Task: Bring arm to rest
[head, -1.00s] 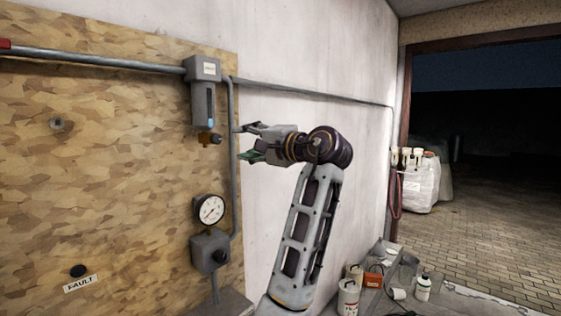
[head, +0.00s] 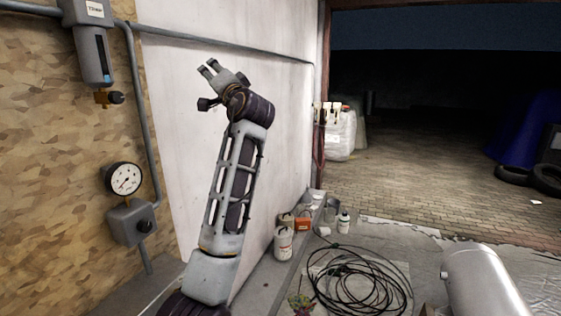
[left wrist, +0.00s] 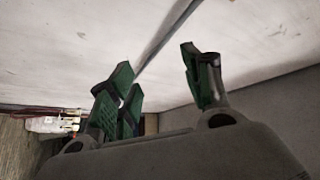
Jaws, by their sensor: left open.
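My left arm (head: 232,180) stands raised in front of the white wall, right of the particle board. My left gripper (head: 207,85) is at its top, with its fingers spread and pointing up and to the left. In the left wrist view, the gripper (left wrist: 160,78) has its green-padded fingers apart with nothing between them. The wall and its conduit show beyond them. My right gripper is in neither current view.
The regulator (head: 93,55), gauge (head: 124,179) and grey knob box (head: 131,223) are on the board at left. Several containers, including a white canister (head: 284,243), stand along the wall's foot. A black cable coil (head: 358,283) and a silver cylinder (head: 485,284) lie at lower right.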

